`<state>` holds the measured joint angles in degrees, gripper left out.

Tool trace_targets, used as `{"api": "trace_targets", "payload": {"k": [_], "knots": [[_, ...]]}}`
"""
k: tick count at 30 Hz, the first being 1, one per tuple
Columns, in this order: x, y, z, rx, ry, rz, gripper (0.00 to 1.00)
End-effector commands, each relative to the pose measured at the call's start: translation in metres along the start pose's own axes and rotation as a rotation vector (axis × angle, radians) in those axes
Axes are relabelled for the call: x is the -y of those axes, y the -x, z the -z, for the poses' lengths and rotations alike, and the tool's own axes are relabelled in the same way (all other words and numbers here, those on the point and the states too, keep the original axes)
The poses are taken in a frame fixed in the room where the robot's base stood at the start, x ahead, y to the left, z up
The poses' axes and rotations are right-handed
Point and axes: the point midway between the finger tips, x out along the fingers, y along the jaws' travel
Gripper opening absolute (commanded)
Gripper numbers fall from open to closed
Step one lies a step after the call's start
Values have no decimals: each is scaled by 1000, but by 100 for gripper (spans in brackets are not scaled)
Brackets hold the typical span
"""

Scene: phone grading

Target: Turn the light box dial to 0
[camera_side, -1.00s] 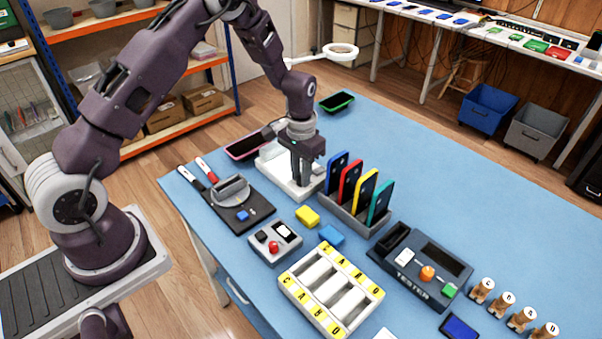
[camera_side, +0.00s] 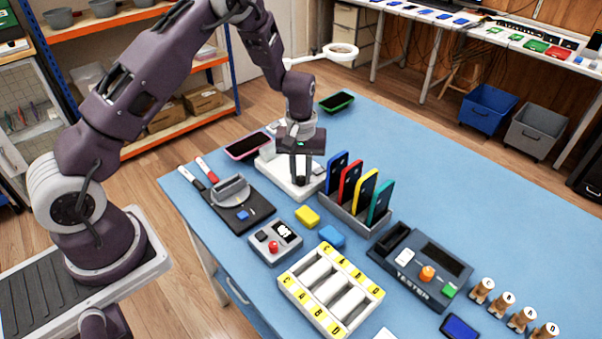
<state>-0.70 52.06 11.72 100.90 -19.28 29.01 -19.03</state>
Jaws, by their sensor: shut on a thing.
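The light box (camera_side: 281,176) is a flat white box near the left back part of the blue table. My gripper (camera_side: 299,181) points straight down over its right part, with the fingertips at the box's top. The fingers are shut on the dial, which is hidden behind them. I cannot read the dial's marks or its setting from this view.
A rack of upright coloured phones (camera_side: 358,197) stands close to the right of my gripper. A black stand (camera_side: 238,205) is in front on the left.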

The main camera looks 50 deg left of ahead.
Motion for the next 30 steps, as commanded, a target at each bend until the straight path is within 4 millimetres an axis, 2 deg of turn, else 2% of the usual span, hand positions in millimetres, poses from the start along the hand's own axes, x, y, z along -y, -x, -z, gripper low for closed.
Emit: {"api": "trace_targets", "payload": {"k": [18,19,21,30], "knots": [[0,1,0,-2,34,-2,0],[0,1,1,-2,34,-2,27],[0,1,0,-1,34,-2,40],[0,1,0,-1,33,-1,43]]}}
